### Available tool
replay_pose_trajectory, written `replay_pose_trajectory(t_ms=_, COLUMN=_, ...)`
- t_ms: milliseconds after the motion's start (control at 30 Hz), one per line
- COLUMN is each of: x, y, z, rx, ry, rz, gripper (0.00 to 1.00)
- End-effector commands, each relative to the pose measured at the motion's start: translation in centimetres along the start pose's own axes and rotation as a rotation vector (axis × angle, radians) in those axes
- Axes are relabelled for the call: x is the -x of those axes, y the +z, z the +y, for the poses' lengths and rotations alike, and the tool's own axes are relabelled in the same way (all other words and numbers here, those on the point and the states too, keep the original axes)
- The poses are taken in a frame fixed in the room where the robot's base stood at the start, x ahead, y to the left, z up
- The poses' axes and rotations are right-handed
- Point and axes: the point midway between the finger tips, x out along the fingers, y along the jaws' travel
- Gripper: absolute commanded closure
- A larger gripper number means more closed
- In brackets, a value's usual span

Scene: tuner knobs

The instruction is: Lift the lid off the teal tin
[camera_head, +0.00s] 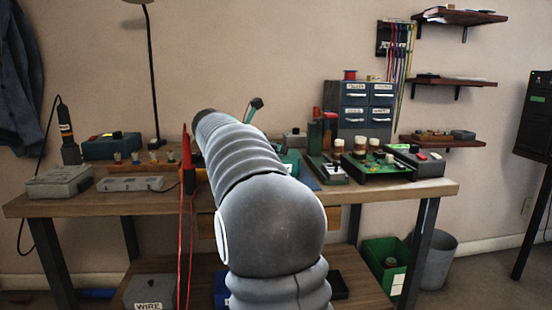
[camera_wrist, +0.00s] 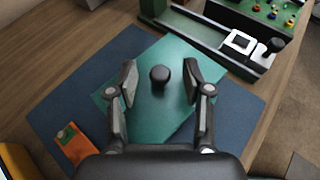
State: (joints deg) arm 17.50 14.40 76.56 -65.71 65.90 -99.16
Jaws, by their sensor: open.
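The teal tin (camera_wrist: 150,125) shows in the wrist view from above, with a flat teal lid and a round black knob (camera_wrist: 160,77) standing on it. My gripper (camera_wrist: 160,80) is open, with one finger to the left and one to the right of the knob. There is a gap on both sides, and I cannot tell the height of the fingertips over the lid. In the head view, my arm hides most of the tin; a teal part (camera_head: 291,160) shows at its right edge.
The tin rests on a dark blue mat (camera_wrist: 62,112) on the wooden bench (camera_head: 430,188). An orange item (camera_wrist: 75,148) lies at the mat's lower left. A green circuit board (camera_head: 378,168) and switch boxes stand to the right. Red cables (camera_head: 186,150) hang to the left of my arm.

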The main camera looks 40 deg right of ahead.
Motion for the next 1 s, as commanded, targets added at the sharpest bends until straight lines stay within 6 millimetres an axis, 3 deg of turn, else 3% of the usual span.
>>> replay_pose_trajectory(t_ms=200, x=-0.1, y=0.1, z=0.0, rx=0.000, ry=0.001, rz=0.000, gripper=0.50)
replay_pose_trajectory(t_ms=267, x=-0.1, y=0.1, z=0.0, rx=-0.001, ry=0.001, rz=0.000, gripper=0.62)
replay_pose_trajectory(t_ms=400, x=-0.1, y=0.1, z=0.0, rx=-0.001, ry=0.001, rz=0.000, gripper=0.97)
replay_pose_trajectory(t_ms=433, x=-0.1, y=0.1, z=0.0, rx=-0.001, ry=0.001, rz=0.000, gripper=1.00)
replay_pose_trajectory(t_ms=767, x=0.0, y=0.3, z=0.0, rx=-0.001, ry=0.001, rz=-0.001, gripper=1.00)
replay_pose_trajectory(t_ms=1000, x=1.3, y=3.5, z=0.0, rx=-0.004, ry=0.001, rz=-0.002, gripper=1.00)
